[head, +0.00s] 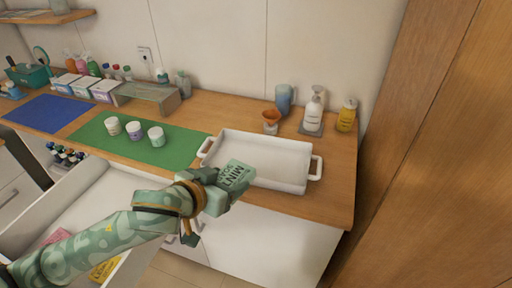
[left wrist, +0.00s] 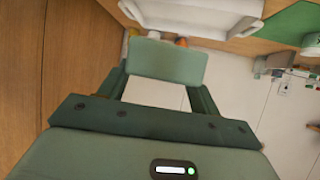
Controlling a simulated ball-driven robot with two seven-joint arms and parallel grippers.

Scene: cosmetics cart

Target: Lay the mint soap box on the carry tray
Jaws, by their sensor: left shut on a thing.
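The mint soap box (head: 237,176) is a pale green box with dark lettering that reads "MINT". My left gripper (head: 217,188) is shut on it and holds it at the near left corner of the carry tray. In the left wrist view the box (left wrist: 166,60) spans between the two fingers. The carry tray (head: 303,184) is white with raised walls and a handle at each end, and looks empty. The box overlaps its near left wall in the head view; its exact height above the tray cannot be told. My right gripper is out of view.
Behind the tray stand a blue mug (head: 284,98), a small orange-topped cup (head: 271,120), a white pump bottle (head: 313,113) and a yellow bottle (head: 346,115). Left of it, a green mat (head: 180,150) holds three jars. An open drawer (head: 100,190) is below the counter.

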